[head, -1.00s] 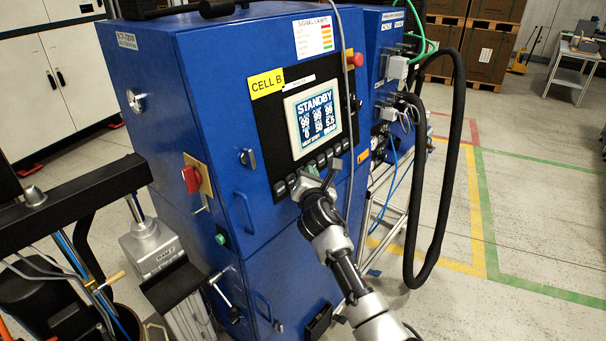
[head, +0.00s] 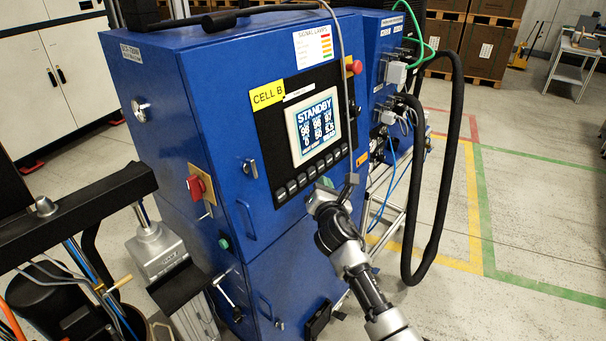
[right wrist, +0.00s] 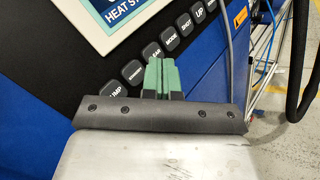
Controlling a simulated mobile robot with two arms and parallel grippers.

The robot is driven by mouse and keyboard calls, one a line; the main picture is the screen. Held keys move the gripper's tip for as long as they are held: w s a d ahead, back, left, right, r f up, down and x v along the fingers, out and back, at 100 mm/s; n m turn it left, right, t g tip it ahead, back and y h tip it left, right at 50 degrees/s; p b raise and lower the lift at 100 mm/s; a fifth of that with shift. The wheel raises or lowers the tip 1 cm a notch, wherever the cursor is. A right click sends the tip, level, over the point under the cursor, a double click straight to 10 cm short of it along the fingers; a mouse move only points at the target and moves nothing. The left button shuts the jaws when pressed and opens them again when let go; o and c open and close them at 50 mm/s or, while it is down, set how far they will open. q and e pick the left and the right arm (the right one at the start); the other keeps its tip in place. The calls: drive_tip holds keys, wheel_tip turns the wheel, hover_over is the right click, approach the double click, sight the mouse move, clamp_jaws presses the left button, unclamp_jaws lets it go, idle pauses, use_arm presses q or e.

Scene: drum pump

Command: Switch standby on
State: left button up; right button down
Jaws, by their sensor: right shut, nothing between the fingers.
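The blue cabinet (head: 215,90) carries a black control panel with a lit screen (head: 314,125) headed STANDBY. A slanted row of dark keys (head: 291,188) runs under the screen. In the right wrist view the keys include MODE (right wrist: 172,40), SHOT (right wrist: 186,25) and UP (right wrist: 198,12). One small-lettered key (right wrist: 131,72) is hard to read. My right gripper (head: 325,182) is at the right part of the key row. Its green fingers (right wrist: 161,76) are shut and empty, and hide part of the panel. I cannot tell whether they touch it. My left gripper is out of view.
A red rotary switch (head: 197,187) and a green button (head: 224,243) are on the cabinet. A red knob (head: 354,68) is at its upper right. A grey cable hangs past the panel, and a thick black hose (head: 449,180) loops at right. Open floor lies beyond.

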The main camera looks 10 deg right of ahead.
drive_tip(key=shift+s+d+r+p, duration=0.15)
drive_tip(key=shift+s+d+p, duration=0.3)
drive_tip(key=shift+s+d, duration=0.25)
drive_tip(key=shift+s, duration=0.1)
